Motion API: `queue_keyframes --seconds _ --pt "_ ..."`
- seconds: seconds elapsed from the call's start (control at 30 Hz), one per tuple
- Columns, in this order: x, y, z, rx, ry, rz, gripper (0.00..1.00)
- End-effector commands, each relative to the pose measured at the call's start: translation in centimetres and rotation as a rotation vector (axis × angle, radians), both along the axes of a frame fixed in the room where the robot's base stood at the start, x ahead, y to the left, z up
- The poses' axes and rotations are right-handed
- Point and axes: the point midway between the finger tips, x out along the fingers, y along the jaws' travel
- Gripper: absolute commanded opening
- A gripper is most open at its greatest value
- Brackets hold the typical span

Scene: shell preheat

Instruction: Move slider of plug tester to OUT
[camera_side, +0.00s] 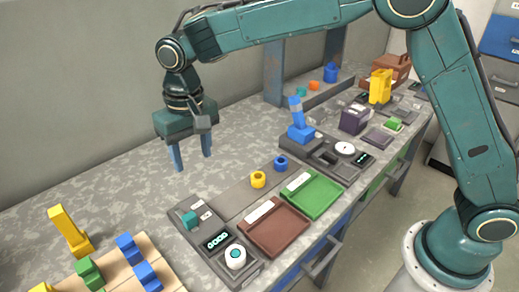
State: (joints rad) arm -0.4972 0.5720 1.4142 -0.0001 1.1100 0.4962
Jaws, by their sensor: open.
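My gripper (191,160) hangs above the bench at the upper left, with two blue fingers pointing down. It is open and empty, apart from everything below it. No legible label marks the plug tester. A dark device at the front (189,243) has a teal block (190,221), a lit display (216,240) and a white knob (235,257). A second dark device (350,174) at the middle right carries a blue upright handle (299,118), a white dial (345,148) and a small display (364,159). I cannot tell which part is the slider or read its position.
A brown tray (273,229) and green tray (314,196) lie at the front edge, with a yellow ring (258,180) and blue ring (281,163) behind. A wooden board (110,265) holds coloured blocks. A purple box (354,119) and yellow block (380,86) stand farther back. Bench (90,190) below my gripper is clear.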

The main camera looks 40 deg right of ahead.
Motion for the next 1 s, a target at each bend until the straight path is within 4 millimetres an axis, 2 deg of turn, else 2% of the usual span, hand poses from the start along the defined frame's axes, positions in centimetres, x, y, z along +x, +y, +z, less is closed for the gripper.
queue_keyframes --seconds 0.1,0.3,0.67,0.87,1.0 --pt "0.5 2.0 -2.1 -0.011 0.022 0.002 0.51" --pt "0.8 3.6 -3.9 -0.021 0.038 0.000 0.51" --pt "0.9 3.7 -4.4 -0.022 0.041 -0.001 0.51" --pt "0.9 3.7 -5.8 -0.023 0.042 -0.001 0.51" --pt "0.8 3.7 -7.5 -0.023 0.043 -0.001 0.51"
